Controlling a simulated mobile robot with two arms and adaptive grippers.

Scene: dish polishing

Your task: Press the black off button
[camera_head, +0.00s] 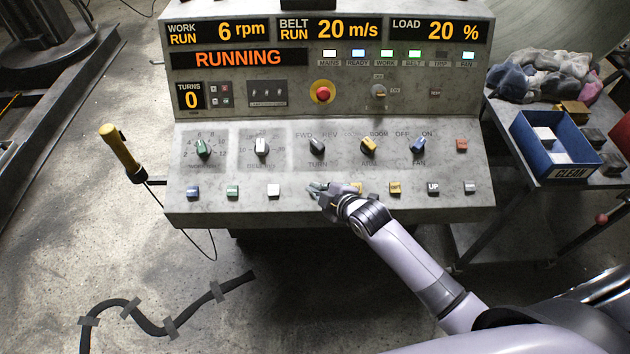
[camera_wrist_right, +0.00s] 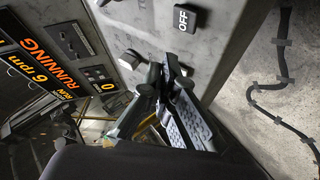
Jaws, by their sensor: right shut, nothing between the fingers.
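The black off button (camera_wrist_right: 186,18) shows in the right wrist view as a dark square key with white OFF lettering, near the top edge on the grey panel. My right gripper (camera_wrist_right: 165,62) is shut and empty, its fingertips apart from that key in the picture. In the head view the right gripper (camera_head: 316,188) is over the lower button row, right of the white button (camera_head: 273,190). The off button cannot be made out there; the hand covers that part of the row. I cannot tell the gap between fingertips and panel. My left gripper is not in view.
The row also has blue (camera_head: 192,191), green (camera_head: 232,191) and yellow (camera_head: 395,188) buttons and an UP button (camera_head: 433,188). Knobs stand above, with a red emergency button (camera_head: 322,92). The display (camera_head: 240,58) reads RUNNING. A blue bin (camera_head: 545,160) stands right.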

